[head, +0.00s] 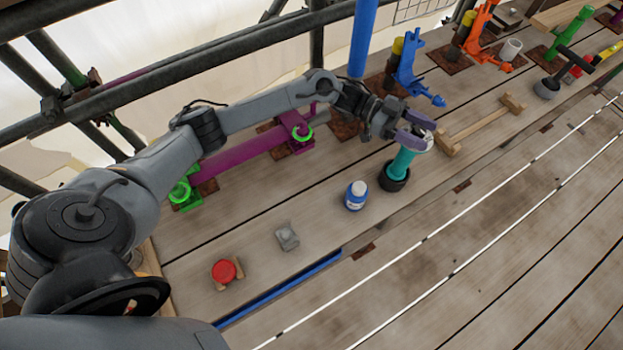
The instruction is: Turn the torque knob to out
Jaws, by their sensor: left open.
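A teal upright tool (401,163) with a pale round top stands in a black cup-like base (394,178) on the planks. The pale top may be the torque knob, but no marking or "out" label can be read. My left gripper (418,130) reaches in from the left, with its purple fingertips apart at the tool's upper end. The fingers partly hide the pale top, and I cannot tell whether they touch it. My right gripper is not in view.
A blue-and-white bottle (355,196), a grey block (287,236) and a red round piece (224,271) sit on the planks to the left. A wooden rack (480,125) and an orange tool (480,38) stand to the right. The front planks are largely clear.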

